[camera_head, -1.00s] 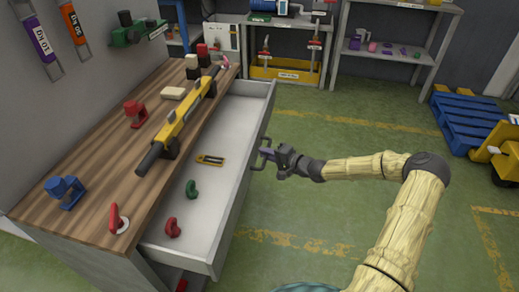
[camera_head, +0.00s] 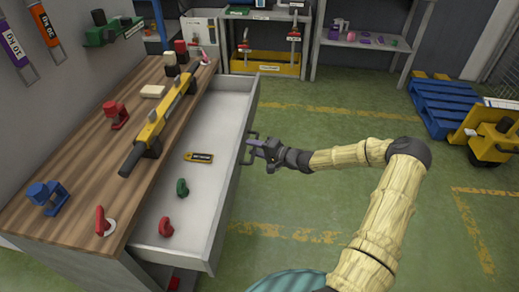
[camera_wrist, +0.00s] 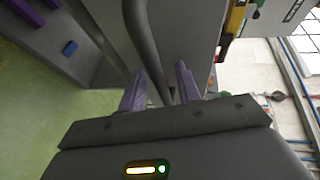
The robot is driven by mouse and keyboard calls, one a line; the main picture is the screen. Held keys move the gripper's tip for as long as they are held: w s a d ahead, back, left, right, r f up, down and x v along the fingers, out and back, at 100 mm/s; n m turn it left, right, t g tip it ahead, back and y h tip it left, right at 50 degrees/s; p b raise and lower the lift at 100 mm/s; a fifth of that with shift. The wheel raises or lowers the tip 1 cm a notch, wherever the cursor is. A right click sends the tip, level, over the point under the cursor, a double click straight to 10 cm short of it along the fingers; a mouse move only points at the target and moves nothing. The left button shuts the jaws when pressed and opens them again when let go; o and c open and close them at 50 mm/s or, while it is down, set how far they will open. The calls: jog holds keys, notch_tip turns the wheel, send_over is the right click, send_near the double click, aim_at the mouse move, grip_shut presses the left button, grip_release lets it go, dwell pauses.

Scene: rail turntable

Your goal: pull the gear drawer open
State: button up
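The gear drawer (camera_head: 243,180) is a grey drawer under the wooden bench top, and it stands pulled far out. Its inside shows, with a black-and-yellow tool (camera_head: 199,157), a green piece (camera_head: 182,188) and a red piece (camera_head: 166,227) in it. The dark bar handle (camera_head: 247,149) is on the drawer front. My gripper (camera_head: 259,146) is at the handle. In the wrist view its purple fingers (camera_wrist: 160,88) stand apart on either side of the handle bar (camera_wrist: 143,40), with small gaps visible. Contact deeper between the fingers is hard to see.
The bench top (camera_head: 85,180) carries a yellow-and-black tool (camera_head: 155,125) and red and blue clamps. Shelves (camera_head: 365,45) stand at the back. A blue pallet (camera_head: 455,105) and a yellow pallet truck (camera_head: 490,135) are at the right. Green floor beside the drawer is free.

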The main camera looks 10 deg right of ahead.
jog(key=p+v, duration=0.2)
jog(key=v, duration=1.5)
jog(key=shift+s+p, duration=0.2)
jog(key=shift+p, duration=0.1)
jog(key=shift+d, duration=0.15)
jog(key=s+a+r+n+g+h+p, duration=0.1)
jog(key=s+a+r+n+g+h, duration=0.3)
jog(key=s+a+r+h, duration=0.4)
jog(key=s+a+r+n+g+h, duration=0.3)
jog(key=s+a+r+n+g, duration=0.15)
jog(key=s, duration=0.55)
jog(key=w+p+v, duration=0.2)
jog(key=p+v, duration=0.9)
jog(key=w+r+p+v, duration=0.1)
jog(key=w+p+v, duration=0.2)
jog(key=p+v, duration=0.8)
jog(key=shift+a, duration=0.5)
